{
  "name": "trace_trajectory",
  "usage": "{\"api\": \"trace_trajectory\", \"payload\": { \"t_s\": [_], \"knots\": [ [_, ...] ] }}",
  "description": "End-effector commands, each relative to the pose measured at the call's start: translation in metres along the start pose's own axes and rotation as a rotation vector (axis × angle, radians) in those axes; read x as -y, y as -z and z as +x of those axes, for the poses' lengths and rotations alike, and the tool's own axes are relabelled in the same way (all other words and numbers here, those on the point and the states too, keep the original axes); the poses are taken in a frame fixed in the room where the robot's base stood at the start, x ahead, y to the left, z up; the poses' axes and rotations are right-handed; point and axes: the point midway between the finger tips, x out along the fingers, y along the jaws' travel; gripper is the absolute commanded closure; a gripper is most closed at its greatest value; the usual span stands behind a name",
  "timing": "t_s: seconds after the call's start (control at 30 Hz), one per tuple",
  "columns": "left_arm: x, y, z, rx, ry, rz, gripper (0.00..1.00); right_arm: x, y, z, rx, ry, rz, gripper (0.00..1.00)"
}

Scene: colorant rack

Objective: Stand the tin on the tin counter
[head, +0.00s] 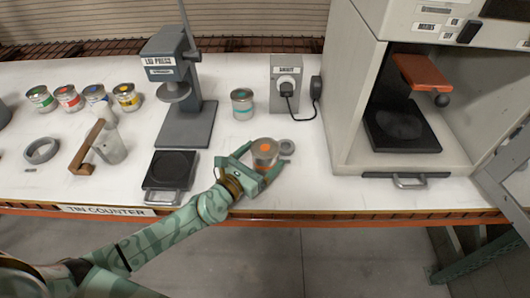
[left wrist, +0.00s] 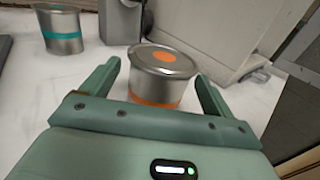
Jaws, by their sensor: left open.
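A silver tin with an orange band and an orange dot on its lid (head: 265,150) stands upright on the white worktop near the front edge, right of the lid press. My left gripper (head: 259,166) is open, with one finger on each side of this tin. In the left wrist view the orange tin (left wrist: 163,72) is between the spread fingers, with gaps beside it; its base is partly hidden by the gripper. The tin counter (head: 130,211) is the labelled left stretch of the worktop. My right gripper is not in view.
A teal-banded tin (head: 242,104) stands behind, beside the lid press (head: 183,105). Several tins line the back left. A black pad (head: 170,169) and a brown-handled tool (head: 87,145) occupy the left. The large machine (head: 350,100) stands right.

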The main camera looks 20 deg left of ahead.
Motion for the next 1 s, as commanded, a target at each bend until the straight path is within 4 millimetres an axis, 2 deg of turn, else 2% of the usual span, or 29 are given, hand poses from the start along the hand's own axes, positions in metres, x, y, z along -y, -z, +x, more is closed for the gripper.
{"api": "trace_trajectory", "payload": {
  "t_s": [0.2,0.4,0.6,1.0],
  "knots": [
    [0.0,0.002,-0.054,-0.004,0.001,0.003,0.13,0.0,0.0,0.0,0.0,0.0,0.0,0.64],
    [0.0,0.001,-0.089,-0.002,0.0,0.002,0.13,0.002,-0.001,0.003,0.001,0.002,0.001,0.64],
    [0.0,0.0,-0.1,0.001,0.0,0.002,0.13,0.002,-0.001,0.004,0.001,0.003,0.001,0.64],
    [0.0,0.0,-0.1,0.001,0.0,0.002,0.13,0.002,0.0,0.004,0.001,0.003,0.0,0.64]
  ]
}}
